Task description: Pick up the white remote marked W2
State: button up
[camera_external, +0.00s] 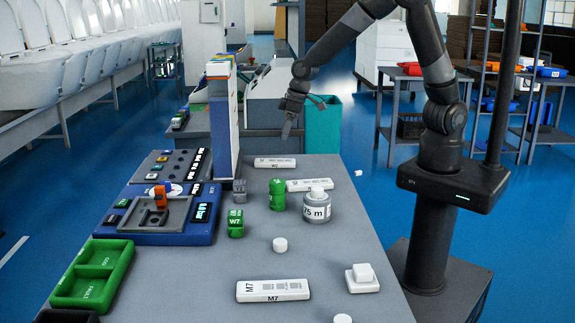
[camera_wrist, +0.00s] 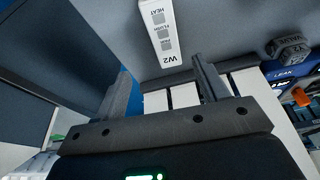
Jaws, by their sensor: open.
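The white remote marked W2 (camera_external: 275,162) lies flat near the far edge of the grey table. In the wrist view the W2 remote (camera_wrist: 162,32) is at the top centre, its W2 end towards my gripper, with HEAT, FLUSH and PARK labels on its buttons.
A remote marked M7 (camera_external: 273,290) lies nearer the front. A tall blue-and-white panel (camera_external: 224,125) rises left of my gripper. A blue test station (camera_external: 165,215) occupies the left side.

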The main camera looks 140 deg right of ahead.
send_over(275, 161)
jog(key=s+a, duration=0.1)
jog(key=s, duration=0.1)
notch_tip(275, 161, down, 5)
jog(key=shift+s+r, duration=0.15)
jog(key=shift+w+x, duration=0.2)
jog(key=shift+x, duration=1.15)
jog(key=shift+w+x, duration=0.2)
jog(key=shift+x, duration=1.1)
jog(key=shift+a, duration=0.15)
jog(key=c, duration=1.1)
jog(key=shift+r, duration=0.15)
